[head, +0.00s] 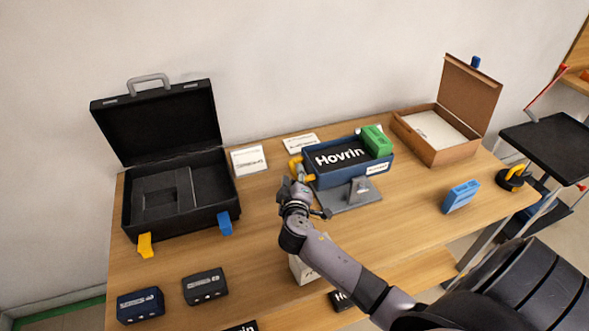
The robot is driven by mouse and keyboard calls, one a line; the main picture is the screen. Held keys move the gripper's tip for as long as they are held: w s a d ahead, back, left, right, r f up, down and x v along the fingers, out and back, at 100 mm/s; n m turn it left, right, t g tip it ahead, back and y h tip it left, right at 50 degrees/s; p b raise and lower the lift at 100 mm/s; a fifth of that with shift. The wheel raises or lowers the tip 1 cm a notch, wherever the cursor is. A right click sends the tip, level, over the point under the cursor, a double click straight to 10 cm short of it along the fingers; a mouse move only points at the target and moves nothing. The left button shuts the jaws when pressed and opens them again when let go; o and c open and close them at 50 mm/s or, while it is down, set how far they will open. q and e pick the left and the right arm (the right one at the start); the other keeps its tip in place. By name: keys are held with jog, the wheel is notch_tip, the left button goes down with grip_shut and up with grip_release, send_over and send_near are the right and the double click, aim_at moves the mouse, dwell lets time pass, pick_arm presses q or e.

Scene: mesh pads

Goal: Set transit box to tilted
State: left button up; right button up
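A blue box (327,176) with a dark "Hovrin" panel (341,157) sits on a grey stand (349,195) at the table's middle back; it looks like the transit box. It appears about level with the table. A yellow handle (296,164) is at its left end. A green block (376,141) is at its right end. My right gripper (298,182) is at the box's left end, right by the yellow handle. Its fingertips are partly hidden, so I cannot tell whether they touch or hold the handle. My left gripper is not in view.
An open black case (180,222) stands at the left. An open brown box (440,150) stands at the back right. A blue block (460,196) lies at the right. Dark small boxes (205,287) lie at front left. A pale box (303,268) is beside my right arm.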

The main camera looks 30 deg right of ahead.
aim_at(294, 170)
jog(key=shift+x, duration=1.7)
jog(key=shift+c, duration=0.2)
grip_shut()
